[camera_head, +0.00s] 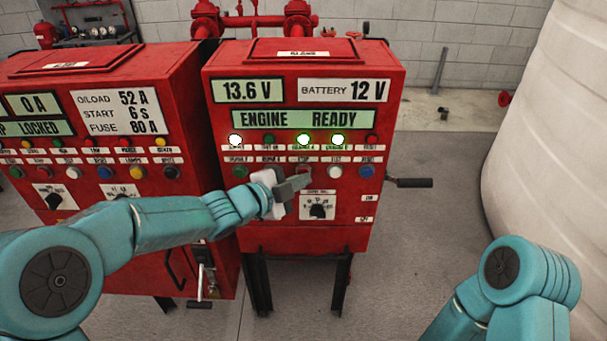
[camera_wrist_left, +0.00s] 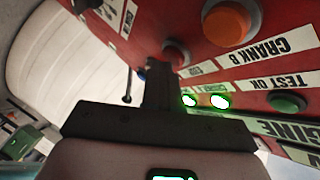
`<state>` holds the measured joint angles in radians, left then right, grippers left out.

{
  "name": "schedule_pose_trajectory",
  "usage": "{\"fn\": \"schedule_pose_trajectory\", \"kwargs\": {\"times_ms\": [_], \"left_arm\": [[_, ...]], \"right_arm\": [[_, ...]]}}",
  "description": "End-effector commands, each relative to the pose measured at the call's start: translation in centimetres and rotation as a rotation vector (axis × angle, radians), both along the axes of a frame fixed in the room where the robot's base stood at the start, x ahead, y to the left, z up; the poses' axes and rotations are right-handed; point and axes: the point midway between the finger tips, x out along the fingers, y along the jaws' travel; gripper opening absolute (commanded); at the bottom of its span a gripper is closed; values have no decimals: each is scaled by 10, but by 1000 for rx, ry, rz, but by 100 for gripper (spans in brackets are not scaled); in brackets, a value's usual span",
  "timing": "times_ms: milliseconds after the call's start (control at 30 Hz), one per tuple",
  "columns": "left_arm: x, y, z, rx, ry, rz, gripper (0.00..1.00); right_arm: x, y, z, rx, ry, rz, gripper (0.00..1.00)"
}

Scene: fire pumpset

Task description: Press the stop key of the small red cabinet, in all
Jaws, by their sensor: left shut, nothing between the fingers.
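My left gripper is shut and empty. I cannot tell whether it touches the button. My right arm shows at lower right; its gripper is out of view.
An orange button (camera_wrist_left: 227,20) is beside the red one in the wrist view. A rotary switch (camera_head: 317,210) sits below the buttons. A larger red cabinet (camera_head: 100,85) stands at left, a white tank (camera_head: 550,120) at right. A black handle (camera_head: 413,183) sticks out at the right side.

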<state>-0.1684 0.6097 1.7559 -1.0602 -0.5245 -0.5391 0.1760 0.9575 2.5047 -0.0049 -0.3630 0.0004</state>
Motion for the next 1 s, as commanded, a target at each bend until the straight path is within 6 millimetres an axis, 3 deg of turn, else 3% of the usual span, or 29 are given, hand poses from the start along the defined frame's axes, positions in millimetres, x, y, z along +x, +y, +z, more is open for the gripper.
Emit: {"fn": "schedule_pose_trajectory", "kwargs": {"times_ms": [200,567,1000], "left_arm": [[-11,0,-3,-1,-1,1,0],[-14,0,-1,-1,-1,1,0],[-55,0,-3,-1,-2,-1,0]], "right_arm": [[0,0,-14,0,0,0,0],[0,0,-15,0,0,0,0],[0,0,-49,0,0,0,0]]}}
